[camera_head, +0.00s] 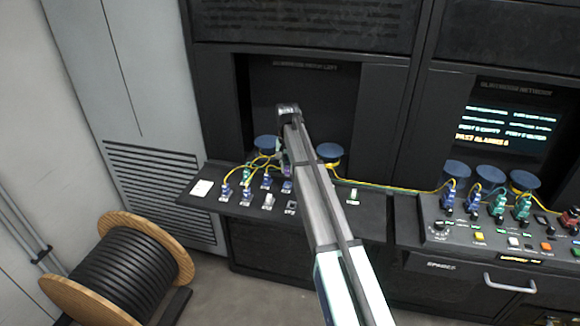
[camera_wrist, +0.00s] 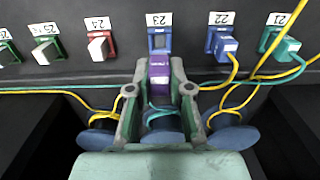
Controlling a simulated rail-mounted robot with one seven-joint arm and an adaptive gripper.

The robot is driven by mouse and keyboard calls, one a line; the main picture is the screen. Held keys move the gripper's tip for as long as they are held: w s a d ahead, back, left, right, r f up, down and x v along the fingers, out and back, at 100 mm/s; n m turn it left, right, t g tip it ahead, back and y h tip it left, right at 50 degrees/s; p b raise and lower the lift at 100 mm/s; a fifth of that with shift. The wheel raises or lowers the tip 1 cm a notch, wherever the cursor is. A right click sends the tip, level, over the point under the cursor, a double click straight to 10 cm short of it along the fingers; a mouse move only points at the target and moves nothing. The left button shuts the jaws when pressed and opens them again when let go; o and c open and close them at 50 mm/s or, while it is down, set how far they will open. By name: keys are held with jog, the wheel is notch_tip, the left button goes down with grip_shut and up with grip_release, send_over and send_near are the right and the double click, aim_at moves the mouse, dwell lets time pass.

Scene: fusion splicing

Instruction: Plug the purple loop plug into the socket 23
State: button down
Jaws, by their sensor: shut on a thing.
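The purple loop plug (camera_wrist: 160,72) is between the two fingers of my gripper (camera_wrist: 159,80) in the wrist view, with a thin teal cable behind it. The blue socket 23 (camera_wrist: 159,40) lies straight beyond the plug, under the label 23 (camera_wrist: 160,19). Its opening shows dark, and the plug's front end is lined up just below it and close to it. I cannot tell whether they touch. In the head view my arm covers most of the gripper and the area around socket 23.
A white-ended plug sits in red socket 24 (camera_wrist: 100,46) on the left. Cabled plugs sit in blue socket 22 (camera_wrist: 222,42) and teal socket 21 (camera_wrist: 278,42) on the right. Yellow cables and blue spools (camera_wrist: 232,138) lie around the fingers. A cable drum (camera_head: 122,265) stands on the floor.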

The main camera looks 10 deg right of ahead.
jog(key=shift+f+b, duration=0.55)
jog(key=shift+f, duration=1.75)
jog(key=shift+f, duration=0.55)
dwell(0.7)
jog(key=c, duration=1)
grip_release()
jog(key=shift+r, duration=0.1)
notch_tip(320, 180, up, 12)
jog(key=shift+f, duration=0.1)
